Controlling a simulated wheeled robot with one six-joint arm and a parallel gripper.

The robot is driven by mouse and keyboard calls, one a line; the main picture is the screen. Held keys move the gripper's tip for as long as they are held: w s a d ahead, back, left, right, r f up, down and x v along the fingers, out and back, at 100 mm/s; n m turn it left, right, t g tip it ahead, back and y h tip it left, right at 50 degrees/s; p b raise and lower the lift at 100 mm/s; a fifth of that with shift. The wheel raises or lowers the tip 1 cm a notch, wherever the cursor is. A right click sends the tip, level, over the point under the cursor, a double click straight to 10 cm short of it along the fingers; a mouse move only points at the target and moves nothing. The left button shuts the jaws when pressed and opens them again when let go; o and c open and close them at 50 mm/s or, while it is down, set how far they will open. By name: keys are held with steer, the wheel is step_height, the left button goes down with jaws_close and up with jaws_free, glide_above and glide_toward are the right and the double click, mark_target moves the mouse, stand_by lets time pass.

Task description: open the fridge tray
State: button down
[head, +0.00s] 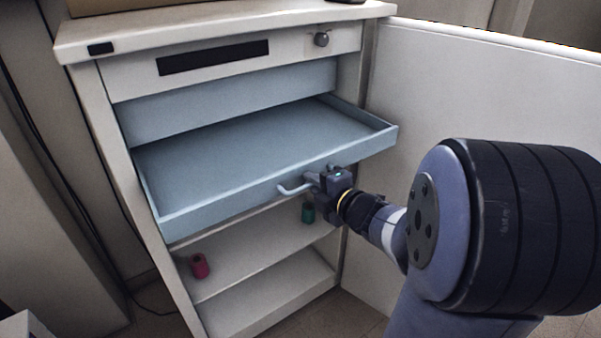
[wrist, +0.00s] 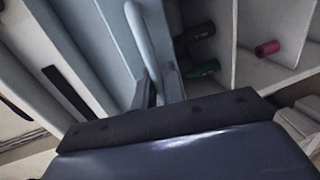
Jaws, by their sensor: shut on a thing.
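The fridge tray (head: 245,146) is a wide, shallow, light blue drawer. It stands well out of the white fridge (head: 100,130) and looks empty. Its handle (head: 292,189) is a light blue bar on the front face; it also shows in the wrist view (wrist: 140,35). My gripper (head: 313,180) is at the right part of the handle, shut on it. In the wrist view my gripper's fingers (wrist: 158,90) are on either side of the bar. The fingertips are partly hidden in the head view by the gripper's body.
The white fridge door (head: 450,85) stands open at the right, behind my arm. On the shelf below the tray are a red cylinder (head: 199,265) and a green one (head: 308,212). Dark cables run down at the left. Some floor shows at the bottom.

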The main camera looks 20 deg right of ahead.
steer(key=shift+s+d, duration=0.25)
steer(key=shift+s, duration=0.45)
steer(key=c, duration=1.9)
jaws_free()
steer(key=shift+p+v, duration=0.5)
steer(key=shift+v, duration=4.9)
steer(key=shift+w, duration=0.1)
